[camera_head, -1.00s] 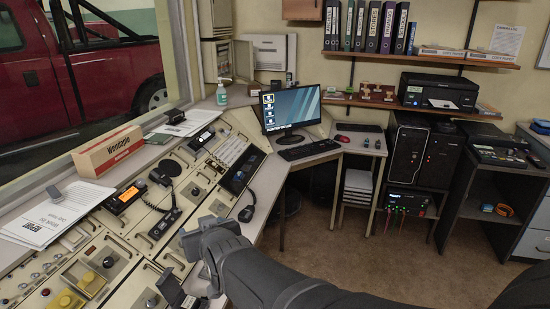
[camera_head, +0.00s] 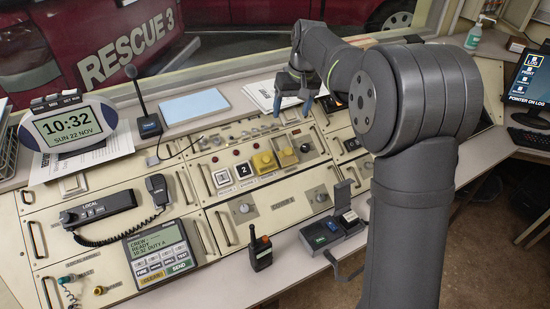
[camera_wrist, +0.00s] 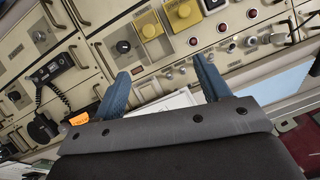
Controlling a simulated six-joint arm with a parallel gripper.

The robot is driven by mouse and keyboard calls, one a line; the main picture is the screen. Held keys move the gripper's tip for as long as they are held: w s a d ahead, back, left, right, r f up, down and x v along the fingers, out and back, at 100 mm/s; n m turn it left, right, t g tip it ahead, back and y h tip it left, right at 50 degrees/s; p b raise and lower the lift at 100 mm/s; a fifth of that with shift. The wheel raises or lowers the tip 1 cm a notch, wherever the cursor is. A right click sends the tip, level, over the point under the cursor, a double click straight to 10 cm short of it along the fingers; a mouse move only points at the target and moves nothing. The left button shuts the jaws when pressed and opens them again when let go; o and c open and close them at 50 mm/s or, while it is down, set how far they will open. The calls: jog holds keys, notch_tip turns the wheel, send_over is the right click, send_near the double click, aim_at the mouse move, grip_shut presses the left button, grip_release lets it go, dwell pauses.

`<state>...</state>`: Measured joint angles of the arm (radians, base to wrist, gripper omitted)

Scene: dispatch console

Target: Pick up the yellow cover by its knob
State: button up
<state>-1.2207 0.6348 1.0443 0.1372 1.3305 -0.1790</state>
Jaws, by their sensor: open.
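Two yellow covers sit side by side on the sloped console panel. The left yellow cover (camera_head: 264,162) and the right yellow cover (camera_head: 287,157) are in the middle of the head view. In the wrist view they show at the top, one yellow block (camera_wrist: 149,25) and another (camera_wrist: 183,13); I cannot make out a knob clearly on either. My gripper (camera_head: 293,101) is open and empty, with its blue fingers apart. It hangs above the console's back edge, clear of both covers. In the wrist view my gripper (camera_wrist: 163,85) points toward the panel.
Buttons, including a white switch (camera_head: 222,176), stand left of the covers. A desk microphone (camera_head: 149,124), clock (camera_head: 72,123) and blue pad (camera_head: 195,106) are on the back ledge. A radio (camera_head: 261,250) and open black case (camera_head: 333,229) are on the front ledge.

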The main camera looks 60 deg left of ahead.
jog(key=s+a+n+h, duration=0.1)
jog(key=s+a+h, duration=0.1)
jog(key=s, duration=0.2)
send_near(267, 157)
jog(key=shift+g, duration=0.4)
jog(key=f, duration=1)
jog(key=shift+s+a+f, duration=0.15)
jog(key=shift+s+a, duration=0.1)
jog(key=shift+s, duration=0.15)
jog(key=shift+c, duration=0.2)
